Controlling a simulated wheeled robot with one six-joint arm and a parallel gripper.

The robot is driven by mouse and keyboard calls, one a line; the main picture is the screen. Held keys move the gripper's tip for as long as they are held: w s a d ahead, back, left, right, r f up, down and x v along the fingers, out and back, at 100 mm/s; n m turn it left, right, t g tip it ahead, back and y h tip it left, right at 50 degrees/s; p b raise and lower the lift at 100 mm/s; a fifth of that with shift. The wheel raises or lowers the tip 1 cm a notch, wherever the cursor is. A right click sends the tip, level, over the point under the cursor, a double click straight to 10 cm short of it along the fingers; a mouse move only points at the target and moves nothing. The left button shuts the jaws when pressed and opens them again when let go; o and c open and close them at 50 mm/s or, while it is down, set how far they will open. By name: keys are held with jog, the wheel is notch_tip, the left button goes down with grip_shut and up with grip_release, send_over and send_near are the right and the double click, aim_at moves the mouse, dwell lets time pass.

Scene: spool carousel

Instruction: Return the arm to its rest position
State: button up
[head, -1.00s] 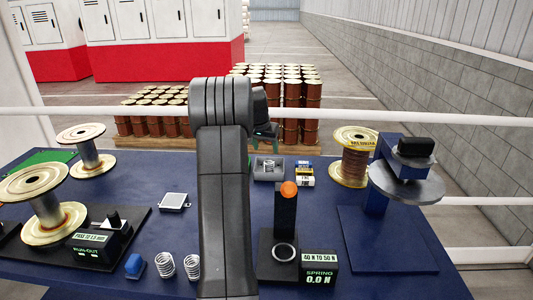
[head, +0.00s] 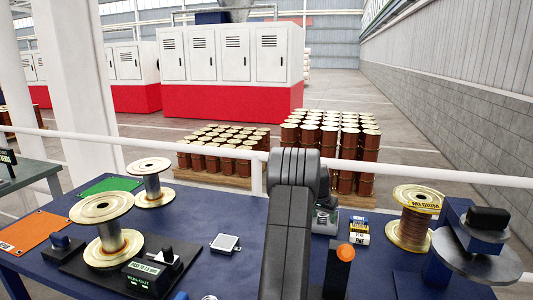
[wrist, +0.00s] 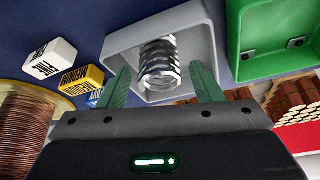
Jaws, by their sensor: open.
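My arm (head: 290,215) rises in the middle of the head view, bent at a high elbow, and hides most of my gripper. In the wrist view my gripper (wrist: 162,82) is open, its two green fingers apart with nothing held between them. Beyond the fingertips a coil spring (wrist: 160,64) sits in a grey tray (wrist: 120,45). The tray (head: 324,229) is partly hidden behind my arm in the head view.
A copper-wire spool (head: 415,222) and a blue stand with a grey disc (head: 478,250) are at the right. Small labelled boxes (head: 359,230) lie near the tray. An orange-topped post (head: 345,253) stands close to my arm. Empty spools (head: 112,235) stand left.

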jog(key=shift+x, duration=0.9)
jog(key=shift+w+r, duration=0.1)
jog(key=shift+r, duration=1.6)
jog(key=shift+f, duration=0.1)
